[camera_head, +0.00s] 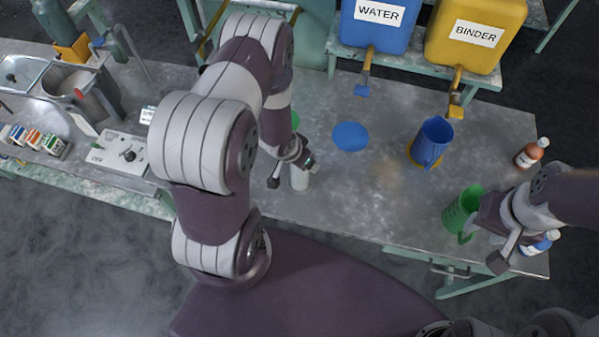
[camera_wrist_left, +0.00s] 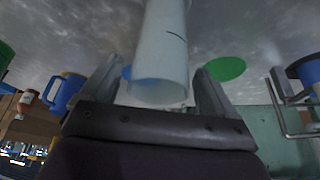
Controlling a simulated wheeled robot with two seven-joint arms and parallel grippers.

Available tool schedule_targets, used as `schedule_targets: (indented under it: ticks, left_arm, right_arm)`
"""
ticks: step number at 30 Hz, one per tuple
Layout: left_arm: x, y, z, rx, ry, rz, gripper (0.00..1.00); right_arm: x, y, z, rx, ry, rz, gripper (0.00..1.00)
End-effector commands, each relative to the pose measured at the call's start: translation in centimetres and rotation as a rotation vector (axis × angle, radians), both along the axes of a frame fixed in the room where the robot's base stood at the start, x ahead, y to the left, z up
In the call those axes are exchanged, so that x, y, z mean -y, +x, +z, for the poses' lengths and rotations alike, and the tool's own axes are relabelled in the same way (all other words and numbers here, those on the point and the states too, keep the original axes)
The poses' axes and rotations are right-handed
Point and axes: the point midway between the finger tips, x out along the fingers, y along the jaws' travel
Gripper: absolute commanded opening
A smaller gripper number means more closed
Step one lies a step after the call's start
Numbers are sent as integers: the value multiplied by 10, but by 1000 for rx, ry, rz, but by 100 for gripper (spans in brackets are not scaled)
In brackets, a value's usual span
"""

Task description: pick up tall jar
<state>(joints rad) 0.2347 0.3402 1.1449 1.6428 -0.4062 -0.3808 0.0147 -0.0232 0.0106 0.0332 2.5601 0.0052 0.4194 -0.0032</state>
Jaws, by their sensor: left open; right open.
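The tall jar (camera_head: 300,178) is a pale, whitish cylinder standing on the grey metal table, partly hidden by my left gripper (camera_head: 291,172). In the left wrist view the jar (camera_wrist_left: 163,50) lies between the two spread fingers of my left gripper (camera_wrist_left: 158,85), with its near end close to the palm. The fingers are open, with a visible gap on the right side; I cannot tell whether the left finger touches it. My right gripper (camera_head: 484,232) is open at the table's right end, beside a green jug (camera_head: 462,212).
A blue jug (camera_head: 432,142) stands on a yellow disc below the binder tank (camera_head: 476,35). A flat blue disc (camera_head: 351,136) lies below the water tank (camera_head: 377,22). A brown bottle (camera_head: 531,153) stands at the right edge.

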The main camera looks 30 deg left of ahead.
Motion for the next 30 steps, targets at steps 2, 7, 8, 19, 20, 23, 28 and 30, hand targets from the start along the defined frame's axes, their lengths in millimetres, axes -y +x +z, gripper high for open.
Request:
schedule_targets:
  ticks: [2, 7, 8, 19, 20, 23, 28, 30]
  left_arm:
    - [0, 4, -10, -2, -1, 1, 89]
    - [1, 7, -17, -1, 1, 1, 89]
    - [0, 7, -17, -1, 1, 1, 89]
    - [0, 7, -17, 0, 1, 1, 13]
    - [0, 7, -17, 0, 1, 1, 13]
    - [0, 7, -17, 0, 1, 1, 13]
    - [0, 9, -9, 3, 1, 1, 13]
    - [0, 8, -1, 3, 2, 0, 13]
  right_arm:
    - [0, 0, 2, 0, 0, 0, 43]
    - [0, 0, 2, 0, 0, 0, 43]
    - [0, 0, 2, 0, 0, 0, 43]
    - [0, 0, 2, 0, 0, 0, 43]
    - [0, 0, 2, 0, 0, 0, 43]
    - [0, 0, 2, 0, 0, 0, 43]
    - [0, 0, 0, 0, 0, 0, 43]
    - [0, 0, -2, 0, 0, 0, 43]
